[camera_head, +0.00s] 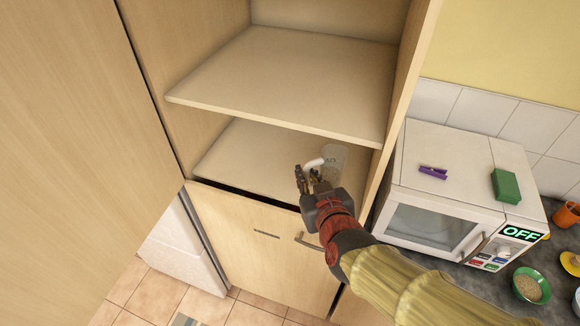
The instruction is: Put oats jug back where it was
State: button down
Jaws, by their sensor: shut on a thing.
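The oats jug (334,160) is a pale, see-through jug with a whitish handle or lip to its left. It is at the right side of the lower shelf (245,150) of an open cupboard. My gripper (311,176) reaches in from the lower right and is shut on the jug at its near left side. The fingers and wrist hide the jug's lower part, so I cannot tell whether its base touches the shelf.
The upper shelf (290,80) is empty and overhangs the jug. The cupboard's right wall (397,110) stands close beside it. The lower shelf's left part is clear. A white microwave (433,217) bears a purple clip (433,172) and a green sponge (506,186). A green bowl (531,286) sits on the counter.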

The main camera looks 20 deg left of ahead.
jog(key=w+a+f, duration=0.3)
jog(key=f, duration=0.1)
jog(key=w+a+f, duration=0.3)
jog(key=a+f, duration=0.1)
jog(key=w+a+f, duration=0.3)
jog(key=f, duration=0.2)
jog(key=shift+w+a+b, duration=0.2)
jog(key=shift+b, duration=0.1)
jog(key=shift+r, duration=0.1)
jog(key=c, duration=2.3)
grip_release()
jog(key=shift+f, duration=0.25)
jog(key=o, duration=0.3)
jog(key=shift+o, duration=0.6)
jog(key=shift+r, duration=0.1)
